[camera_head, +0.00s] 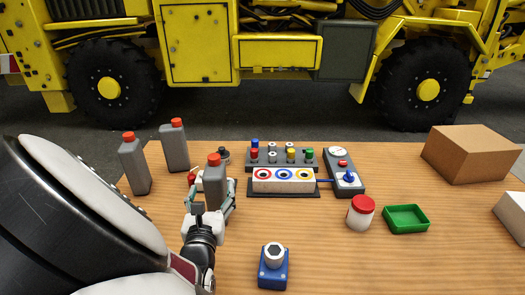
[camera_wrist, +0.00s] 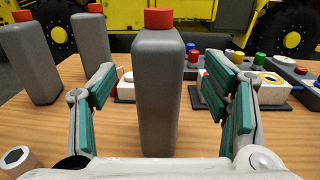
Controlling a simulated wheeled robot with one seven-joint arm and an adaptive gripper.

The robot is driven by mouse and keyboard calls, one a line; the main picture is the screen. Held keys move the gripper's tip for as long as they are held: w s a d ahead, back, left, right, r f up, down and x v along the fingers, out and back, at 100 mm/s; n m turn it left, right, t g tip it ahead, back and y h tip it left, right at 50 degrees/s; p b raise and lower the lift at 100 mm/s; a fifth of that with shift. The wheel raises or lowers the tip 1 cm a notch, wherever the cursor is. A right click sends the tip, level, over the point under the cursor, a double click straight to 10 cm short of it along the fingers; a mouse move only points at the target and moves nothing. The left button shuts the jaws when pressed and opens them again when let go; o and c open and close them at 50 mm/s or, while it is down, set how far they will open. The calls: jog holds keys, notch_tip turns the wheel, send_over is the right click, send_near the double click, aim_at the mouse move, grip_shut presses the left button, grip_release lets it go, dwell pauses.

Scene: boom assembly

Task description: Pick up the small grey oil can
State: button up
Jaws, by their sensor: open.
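A grey oil can with a red cap (camera_head: 214,186) stands upright on the table. In the wrist view the same can (camera_wrist: 158,90) stands between the green-padded fingers of my gripper (camera_wrist: 160,97), with a gap visible on each side. My gripper (camera_head: 211,192) is open around it and low over the table. Two similar grey cans with red caps stand to the left, one at the far left (camera_head: 134,166) and one behind it (camera_head: 174,150). They look close in size to the can between my fingers.
A wooden table (camera_head: 350,262) holds a panel with coloured rings (camera_head: 283,187), a grey control box (camera_head: 343,172), a red-lidded jar (camera_head: 360,213), a green tray (camera_head: 406,231), a cardboard box (camera_head: 471,155) and a blue block with a nut (camera_head: 272,280). A yellow machine stands behind.

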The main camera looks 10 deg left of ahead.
aim_at(214, 176)
jog(key=shift+f+x, duration=0.1)
jog(key=shift+x, duration=1.65)
jog(key=shift+f+x, duration=0.15)
jog(key=shift+x, duration=1.55)
jog(key=shift+c, duration=0.3)
grip_shut()
jog(key=shift+a+r, duration=0.1)
jog(key=shift+r, duration=0.05)
